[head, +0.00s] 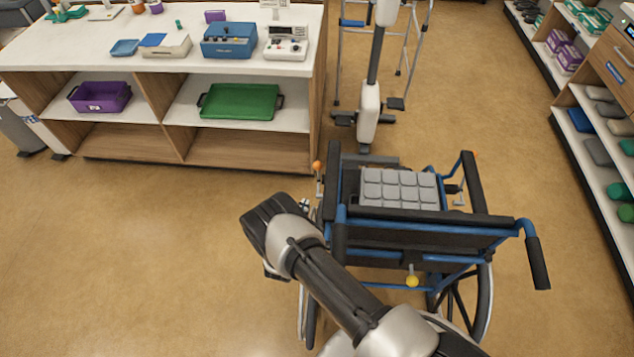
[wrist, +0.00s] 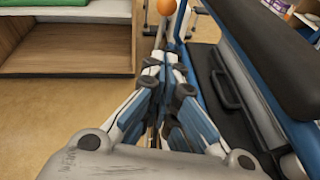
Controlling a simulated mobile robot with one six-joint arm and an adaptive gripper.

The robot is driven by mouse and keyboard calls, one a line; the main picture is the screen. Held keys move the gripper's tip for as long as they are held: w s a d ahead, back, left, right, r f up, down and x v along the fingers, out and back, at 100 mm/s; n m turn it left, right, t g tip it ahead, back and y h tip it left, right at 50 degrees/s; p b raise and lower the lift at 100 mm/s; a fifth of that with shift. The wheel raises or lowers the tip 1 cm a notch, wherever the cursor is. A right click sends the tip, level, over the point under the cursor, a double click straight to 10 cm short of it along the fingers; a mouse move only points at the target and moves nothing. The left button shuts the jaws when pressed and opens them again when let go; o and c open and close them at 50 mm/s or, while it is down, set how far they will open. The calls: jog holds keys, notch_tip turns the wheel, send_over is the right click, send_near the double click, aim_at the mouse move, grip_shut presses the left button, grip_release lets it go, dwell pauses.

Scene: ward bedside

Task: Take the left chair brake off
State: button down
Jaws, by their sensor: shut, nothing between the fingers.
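The wheelchair (head: 430,238) has a blue frame and black armrests and is seen from behind. The left brake lever (head: 318,180) stands at its front left and carries an orange knob (head: 316,166). In the wrist view the orange knob (wrist: 166,6) is at the top edge, just beyond my fingertips, with the pale lever running down behind them. My gripper (wrist: 167,58) is shut and empty, beside the left armrest. In the head view my gripper (head: 304,205) is largely hidden by my wrist. I cannot tell whether the fingertips touch the lever.
The right brake lever (head: 459,192) is across the seat, which holds a grey padded cushion (head: 398,188). A yellow knob (head: 412,281) hangs behind the chair. A counter with shelves (head: 190,145) stands at the back left. The floor left of the chair is clear.

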jog(key=shift+f, duration=0.15)
jog(key=b, duration=0.4)
send_near(318, 172)
jog(key=w, duration=0.1)
jog(key=w+b, duration=0.1)
jog(key=shift+w+d+r, duration=0.2)
jog(key=shift+w+r, duration=0.15)
jog(key=shift+w, duration=0.05)
